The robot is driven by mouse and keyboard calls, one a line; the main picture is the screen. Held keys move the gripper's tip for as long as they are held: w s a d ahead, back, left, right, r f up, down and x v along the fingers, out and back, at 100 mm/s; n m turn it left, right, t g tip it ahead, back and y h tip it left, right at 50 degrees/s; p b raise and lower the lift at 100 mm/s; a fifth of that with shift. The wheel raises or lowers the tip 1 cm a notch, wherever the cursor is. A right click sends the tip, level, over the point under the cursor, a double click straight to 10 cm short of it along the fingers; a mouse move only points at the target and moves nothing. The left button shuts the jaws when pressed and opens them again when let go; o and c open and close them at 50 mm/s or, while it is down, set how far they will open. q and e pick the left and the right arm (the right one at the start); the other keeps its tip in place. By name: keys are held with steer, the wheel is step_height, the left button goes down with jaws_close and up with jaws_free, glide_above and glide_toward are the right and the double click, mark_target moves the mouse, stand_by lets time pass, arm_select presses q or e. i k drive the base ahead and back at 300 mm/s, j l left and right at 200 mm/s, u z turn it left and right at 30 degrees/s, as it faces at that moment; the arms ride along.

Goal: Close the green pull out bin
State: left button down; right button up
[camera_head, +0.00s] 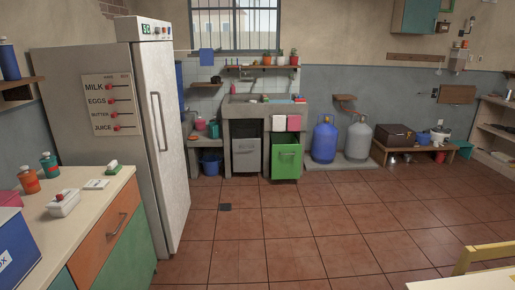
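The green pull out bin (286,162) stands under the right part of the concrete sink counter (262,110), near the middle of the head view. It sticks out in front of the grey bin (247,156) to its left, so it looks pulled out. Its front shows a dark slot near the top. A white cloth and a pink cloth (293,123) hang from the counter just above it. Neither of my grippers is in the view.
The tiled floor (290,230) in front of the bin is clear. A white fridge (150,130) and a counter with drawers (110,220) stand at left. Blue and grey gas cylinders (325,140) stand right of the bin. A pale yellow chair (482,255) is at lower right.

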mark_target(285, 151)
steer(key=i+z, duration=0.1)
steer(key=i, duration=0.9)
steer(key=i+j+z, duration=0.15)
steer(key=i, duration=0.85)
steer(key=i+l+z, duration=0.2)
steer(key=i+z, duration=0.15)
steer(key=i, duration=0.35)
steer(key=i+z, duration=0.4)
steer(key=i, duration=0.3)
steer(key=i+j+z, duration=0.15)
steer(key=i+z, duration=0.2)
steer(key=i, duration=0.35)
